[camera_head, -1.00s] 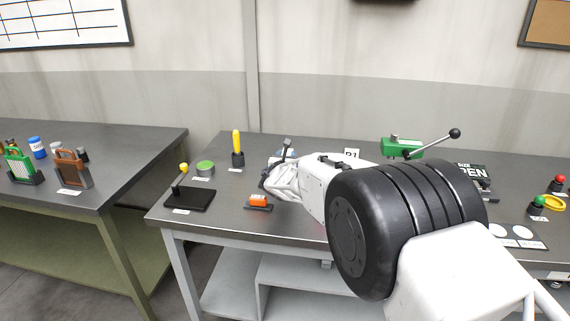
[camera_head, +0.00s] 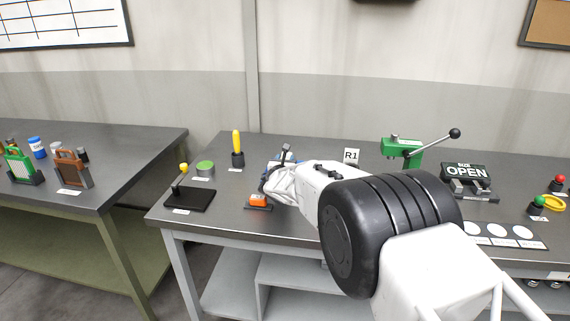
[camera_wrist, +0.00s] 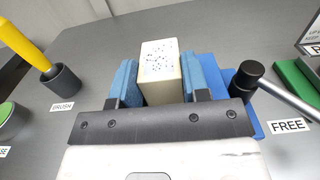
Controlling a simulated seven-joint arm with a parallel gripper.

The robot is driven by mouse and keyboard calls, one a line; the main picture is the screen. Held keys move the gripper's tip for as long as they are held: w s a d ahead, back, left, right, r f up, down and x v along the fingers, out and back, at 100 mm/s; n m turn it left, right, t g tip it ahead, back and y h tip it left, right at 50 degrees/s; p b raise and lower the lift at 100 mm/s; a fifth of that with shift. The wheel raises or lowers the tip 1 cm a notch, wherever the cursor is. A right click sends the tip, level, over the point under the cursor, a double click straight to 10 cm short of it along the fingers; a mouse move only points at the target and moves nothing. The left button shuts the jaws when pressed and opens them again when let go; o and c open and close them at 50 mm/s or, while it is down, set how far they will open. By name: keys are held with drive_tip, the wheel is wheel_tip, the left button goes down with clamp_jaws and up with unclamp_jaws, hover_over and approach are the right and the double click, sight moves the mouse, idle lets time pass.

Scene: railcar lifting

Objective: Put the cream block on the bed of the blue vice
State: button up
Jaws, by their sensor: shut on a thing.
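The cream block (camera_wrist: 159,65), with a dark-speckled top, stands between the two blue-faced fingers of my gripper (camera_wrist: 158,82) in the wrist view. My gripper is shut on it. The blue vice (camera_wrist: 222,90) shows as blue parts beyond and to the right of the fingers, with a black-knobbed lever beside it. In the head view the vice (camera_head: 289,156) is mostly hidden behind my gripper (camera_head: 268,182), and the block cannot be made out. The vice bed is hidden, so I cannot tell whether the block touches it.
A yellow-handled brush in a dark cup (camera_head: 237,158) and a green round tin (camera_head: 204,168) stand to the left. An orange item (camera_head: 258,200) lies in front of my gripper.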

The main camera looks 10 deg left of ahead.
drive_tip(key=shift+f, duration=0.4)
drive_tip(key=shift+f, duration=0.2)
drive_tip(key=o, duration=1.1)
drive_tip(key=shift+o, duration=0.2)
drive_tip(key=shift+r, duration=0.15)
drive_tip(key=shift+s, duration=6)
